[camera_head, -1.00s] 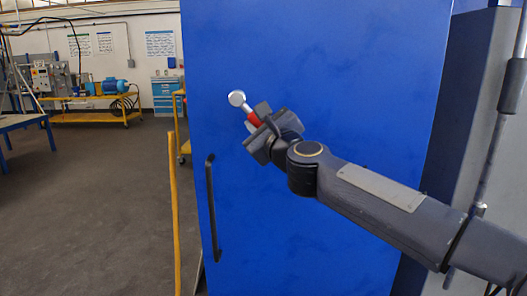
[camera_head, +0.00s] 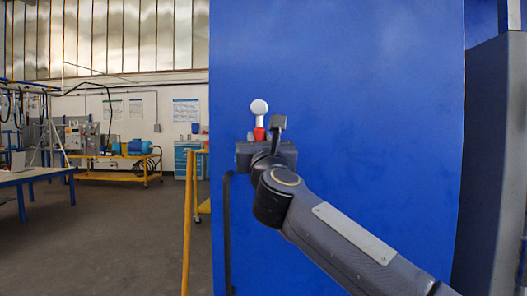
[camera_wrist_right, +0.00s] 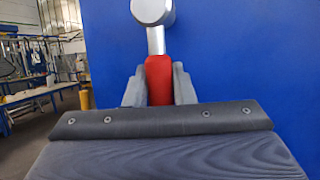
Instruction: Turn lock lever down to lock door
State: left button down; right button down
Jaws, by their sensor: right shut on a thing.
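The lock lever (camera_head: 259,112) is on the blue door (camera_head: 370,90), near its left edge. It has a round silver pivot at the top and a red grip that hangs straight down from it. My right gripper (camera_head: 266,135) is shut on the red grip, below the pivot. In the right wrist view the red grip (camera_wrist_right: 158,80) sits between the two fingers of my right gripper (camera_wrist_right: 159,88), with the silver pivot above. The lower end of the grip is hidden by the gripper body. My left gripper is not in view.
A black vertical door handle (camera_head: 227,235) is below the lever, partly behind my right arm. A yellow post (camera_head: 187,225) stands just left of the door. A yellow cart with a blue motor (camera_head: 135,147) and a table (camera_head: 35,175) are farther back left.

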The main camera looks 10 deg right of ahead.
jog(key=shift+a+m, duration=0.1)
jog(key=shift+m, duration=0.2)
jog(key=c, duration=1.2)
grip_release()
jog(key=shift+w, duration=0.1)
jog(key=shift+s+f+b, duration=0.25)
jog(key=shift+s+b, duration=0.05)
jog(key=shift+s, duration=0.1)
jog(key=b+v, duration=0.1)
jog(key=v, duration=0.6)
